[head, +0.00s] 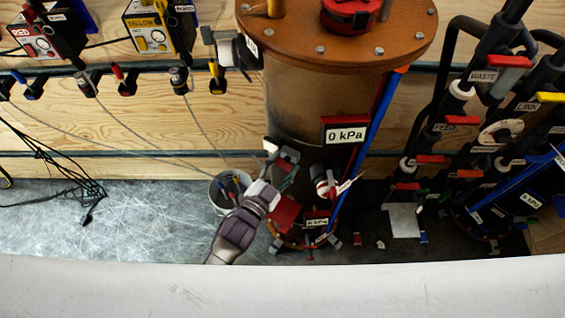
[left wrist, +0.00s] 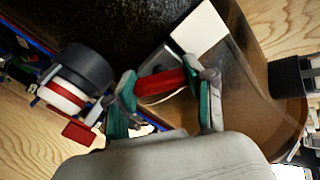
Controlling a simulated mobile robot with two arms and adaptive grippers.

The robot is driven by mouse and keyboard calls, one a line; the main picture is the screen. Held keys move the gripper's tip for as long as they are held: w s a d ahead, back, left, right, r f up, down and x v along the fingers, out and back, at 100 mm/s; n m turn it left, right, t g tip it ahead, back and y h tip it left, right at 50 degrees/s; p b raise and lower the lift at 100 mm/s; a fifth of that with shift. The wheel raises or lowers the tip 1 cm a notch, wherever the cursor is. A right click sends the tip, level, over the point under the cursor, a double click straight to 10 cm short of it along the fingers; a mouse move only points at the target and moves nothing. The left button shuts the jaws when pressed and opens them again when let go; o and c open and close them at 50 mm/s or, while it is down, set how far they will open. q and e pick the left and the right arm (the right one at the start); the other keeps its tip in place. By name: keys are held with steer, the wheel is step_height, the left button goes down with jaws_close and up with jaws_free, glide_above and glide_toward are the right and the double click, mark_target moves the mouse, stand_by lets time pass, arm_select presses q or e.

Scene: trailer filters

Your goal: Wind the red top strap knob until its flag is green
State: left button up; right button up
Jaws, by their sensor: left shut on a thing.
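In the left wrist view, a small red knob-like piece (left wrist: 160,84) sits at the wall of the copper-brown tank, between the two teal-padded fingers of my left gripper (left wrist: 166,88). The gripper is shut on it. In the head view, my left gripper (head: 281,157) reaches up to the tank's (head: 298,108) lower front, and its fingers hide the red piece there. A white plate (left wrist: 200,27) is beside the red piece in the left wrist view. I cannot make out a green flag. My right gripper is not in view.
A black valve with white and red rings (left wrist: 80,80) sits close beside my left fingers. A 0 kPa display (head: 345,134) is above it. A grey bucket (head: 222,205) stands left of my gripper. Dark pipes with coloured handles (head: 460,120) crowd the right. The left floor is mostly clear.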

arm_select(q)
steer(key=shift+n, duration=0.9)
steer(key=o, duration=1.2)
steer(key=shift+c, duration=0.2)
steer(key=v, duration=1.2)
